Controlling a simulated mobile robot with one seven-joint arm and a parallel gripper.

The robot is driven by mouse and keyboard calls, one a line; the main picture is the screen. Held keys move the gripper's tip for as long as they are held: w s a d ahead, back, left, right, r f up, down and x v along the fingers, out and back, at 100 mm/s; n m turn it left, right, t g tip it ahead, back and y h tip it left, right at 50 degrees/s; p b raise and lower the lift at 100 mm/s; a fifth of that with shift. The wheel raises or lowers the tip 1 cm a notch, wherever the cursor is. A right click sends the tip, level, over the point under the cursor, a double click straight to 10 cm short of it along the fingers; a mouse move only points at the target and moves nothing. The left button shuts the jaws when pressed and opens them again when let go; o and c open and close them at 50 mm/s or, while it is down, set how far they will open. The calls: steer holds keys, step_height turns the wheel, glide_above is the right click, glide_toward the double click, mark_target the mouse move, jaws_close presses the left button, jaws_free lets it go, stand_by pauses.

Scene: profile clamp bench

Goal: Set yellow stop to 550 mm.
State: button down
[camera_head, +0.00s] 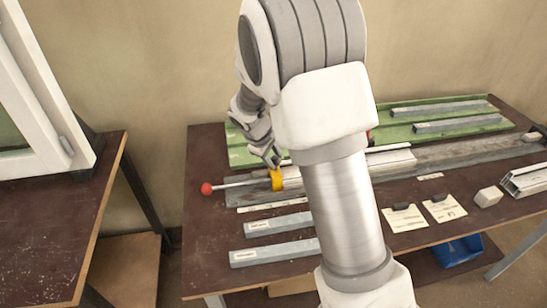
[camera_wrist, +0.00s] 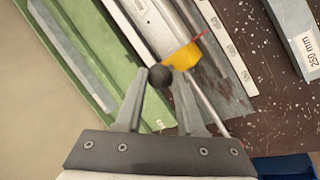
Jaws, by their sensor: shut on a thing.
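The yellow stop (camera_head: 277,180) sits on the grey profile rail at the left part of the bench. It also shows in the wrist view (camera_wrist: 184,57), with a thin red pointer (camera_wrist: 200,36) reaching over the scale strip (camera_wrist: 226,50). The strip's numbers are too small to read surely. My gripper (camera_head: 272,160) is at the stop, coming from above. In the wrist view my gripper (camera_wrist: 161,76) has its fingers closed around a dark round knob (camera_wrist: 160,77) beside the yellow stop.
A rod with a red ball (camera_head: 207,189) sticks out at the rail's left end. Grey bars (camera_head: 275,253) lie in front, one labelled 250 mm in the wrist view (camera_wrist: 302,42). A green tray (camera_head: 240,150) with bars lies behind. Cards (camera_head: 405,218) and a block (camera_head: 488,196) lie right.

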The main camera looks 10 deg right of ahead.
steer(key=a+b, duration=0.1)
steer(key=a, duration=0.9)
steer(key=shift+a, duration=0.15)
steer(key=c, duration=0.5)
jaws_free()
steer(key=p+v, duration=0.1)
steer(key=v, duration=1.6)
steer(key=shift+s+r, duration=0.15)
steer(key=shift+r, duration=0.05)
